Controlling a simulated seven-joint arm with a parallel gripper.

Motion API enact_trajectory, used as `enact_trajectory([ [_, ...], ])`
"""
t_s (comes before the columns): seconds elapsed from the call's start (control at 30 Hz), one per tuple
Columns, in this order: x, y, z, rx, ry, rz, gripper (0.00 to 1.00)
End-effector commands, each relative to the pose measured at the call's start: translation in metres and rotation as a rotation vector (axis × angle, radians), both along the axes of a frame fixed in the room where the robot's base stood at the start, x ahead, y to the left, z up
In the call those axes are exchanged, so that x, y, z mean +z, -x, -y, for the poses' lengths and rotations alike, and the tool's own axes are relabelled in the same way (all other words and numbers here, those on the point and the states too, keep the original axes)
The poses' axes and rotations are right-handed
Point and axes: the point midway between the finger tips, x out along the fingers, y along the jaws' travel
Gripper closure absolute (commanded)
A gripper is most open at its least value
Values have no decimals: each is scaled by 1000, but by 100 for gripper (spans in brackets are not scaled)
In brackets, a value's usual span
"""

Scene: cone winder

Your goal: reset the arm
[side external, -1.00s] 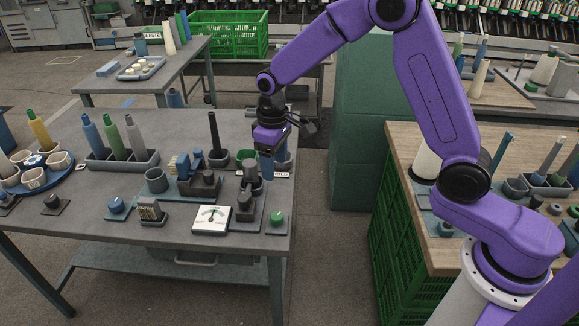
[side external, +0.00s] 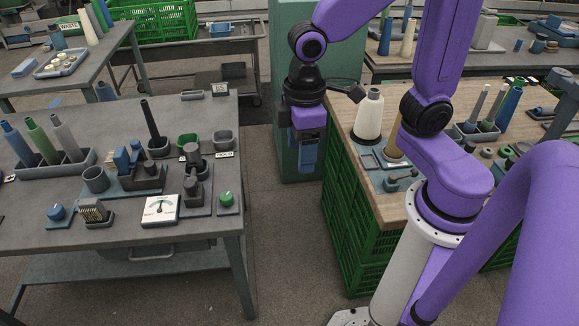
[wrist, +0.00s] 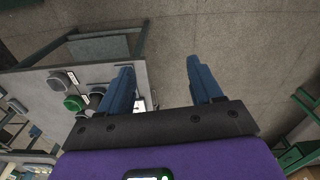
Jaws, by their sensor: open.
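My gripper (side external: 304,160) hangs over the floor gap between the grey table and the wooden-topped bench, pointing down. In the wrist view its two blue fingers (wrist: 160,85) are spread apart with only floor between them. It holds nothing and touches nothing that I can see. The grey table (side external: 120,250) is to its left in the side view. The wooden-topped bench (side external: 345,125) is to its right.
A gauge (side external: 161,209), a green knob (side external: 226,199) and a black spindle (side external: 151,120) stand on the grey table. A white cone (side external: 369,118) stands on the bench near my arm. A green cabinet (side external: 283,60) is behind my gripper. Bare floor (side external: 275,225) lies between the tables.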

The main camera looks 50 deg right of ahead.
Motion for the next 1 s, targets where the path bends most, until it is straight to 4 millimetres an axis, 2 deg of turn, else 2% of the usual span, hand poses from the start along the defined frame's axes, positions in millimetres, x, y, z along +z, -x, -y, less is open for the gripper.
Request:
enact_trajectory([
  [0.03,2,14,7,24,-3,1,35],
  [0.2,4,58,28,103,-6,4,35],
  [0.4,4,95,49,175,-8,4,35],
  [0.6,3,108,58,203,-9,4,35],
  [1.0,3,109,57,204,-9,4,35],
])
